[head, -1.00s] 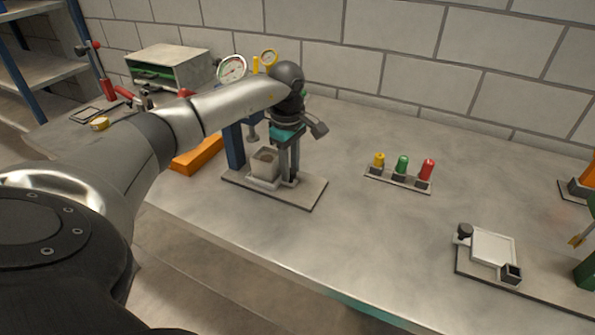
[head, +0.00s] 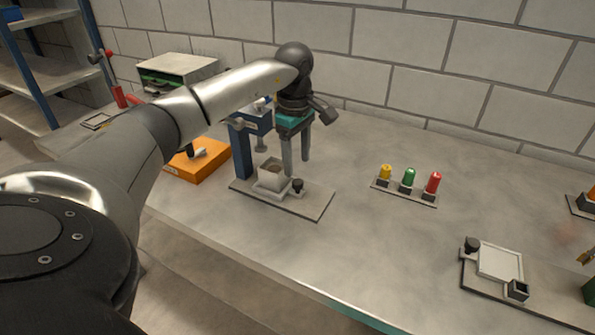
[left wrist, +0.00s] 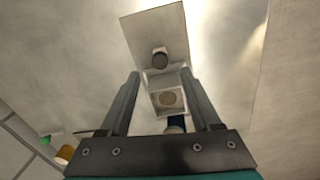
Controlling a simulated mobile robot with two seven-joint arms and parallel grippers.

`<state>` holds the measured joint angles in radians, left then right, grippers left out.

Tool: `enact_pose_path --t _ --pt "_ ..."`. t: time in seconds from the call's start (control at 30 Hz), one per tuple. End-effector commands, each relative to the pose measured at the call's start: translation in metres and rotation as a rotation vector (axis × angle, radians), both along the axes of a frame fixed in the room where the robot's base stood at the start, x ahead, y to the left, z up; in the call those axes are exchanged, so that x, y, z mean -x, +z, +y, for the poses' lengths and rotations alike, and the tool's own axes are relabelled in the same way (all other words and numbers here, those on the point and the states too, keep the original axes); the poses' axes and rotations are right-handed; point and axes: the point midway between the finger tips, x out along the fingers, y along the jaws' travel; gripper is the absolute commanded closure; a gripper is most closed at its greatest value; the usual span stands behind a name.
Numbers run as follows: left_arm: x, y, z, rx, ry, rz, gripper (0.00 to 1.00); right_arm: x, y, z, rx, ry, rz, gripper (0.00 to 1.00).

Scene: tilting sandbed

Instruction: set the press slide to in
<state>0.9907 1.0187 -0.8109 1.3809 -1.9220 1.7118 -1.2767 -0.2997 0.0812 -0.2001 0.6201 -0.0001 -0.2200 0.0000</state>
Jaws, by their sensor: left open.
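The press has a blue frame (head: 240,148) on a flat base plate (head: 316,204). Its slide carries a pale square cup (head: 272,176) with a black knob (head: 298,186) on its near right side. The cup is beside the blue column, roughly under the ram (head: 262,145). My left gripper (head: 296,163) points down above the knob, open and empty. In the left wrist view its fingers (left wrist: 160,75) spread on either side of the knob (left wrist: 160,59) and cup (left wrist: 168,98), with no contact visible. My right gripper is out of view.
Yellow, green and red lamps (head: 408,180) stand right of the press. A plate with a white tray (head: 499,262) is at the right. An orange block (head: 197,163) sits left of the press, a grey box (head: 178,70) behind. The table's middle is clear.

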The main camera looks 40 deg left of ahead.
Motion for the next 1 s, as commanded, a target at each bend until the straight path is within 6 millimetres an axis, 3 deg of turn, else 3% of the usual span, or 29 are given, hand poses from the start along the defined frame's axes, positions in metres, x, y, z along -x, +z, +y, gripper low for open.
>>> enact_pose_path --t 0.03,0.2,0.4,0.87,1.0 --pt "-0.001 0.016 0.0 0.0 0.0 -0.006 0.36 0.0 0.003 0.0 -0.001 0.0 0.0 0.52" --pt "0.001 0.055 0.0 0.0 0.0 -0.004 0.36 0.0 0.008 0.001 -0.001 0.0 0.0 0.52" --pt "0.003 0.085 0.0 0.0 0.0 -0.002 0.36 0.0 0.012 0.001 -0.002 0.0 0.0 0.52" --pt "0.004 0.095 0.0 0.0 0.0 0.0 0.35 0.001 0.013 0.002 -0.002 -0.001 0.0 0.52" --pt "-0.007 0.089 -0.014 0.025 -0.027 -0.033 0.35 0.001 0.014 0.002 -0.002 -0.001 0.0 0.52"
